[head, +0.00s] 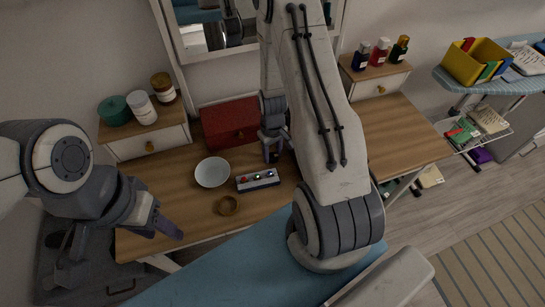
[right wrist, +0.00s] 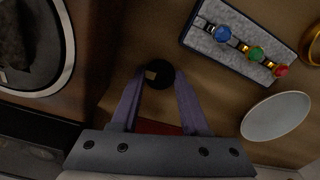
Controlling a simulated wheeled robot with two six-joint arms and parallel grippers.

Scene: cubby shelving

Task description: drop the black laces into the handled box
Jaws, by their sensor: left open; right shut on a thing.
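My right gripper (head: 272,152) reaches down over the wooden table, just right of the red box (head: 228,122). It is shut on a small round black bundle with a pale patch, taken as the black laces (right wrist: 158,74), held between the fingertips in the right wrist view. In the head view I cannot make the bundle out. The red box has a small round fitting on its front; I cannot tell whether it is the handled box. A dark grey case (head: 90,272) with a loop like a handle is at lower left. My left gripper (head: 125,238) is open and empty near it.
A white bowl (head: 212,172), a small brass bowl (head: 228,205) and a tray of rings (head: 257,180) sit near the right gripper. Jars (head: 140,107) and bottles (head: 381,52) stand on the side drawer units. The table's right part (head: 400,135) is clear.

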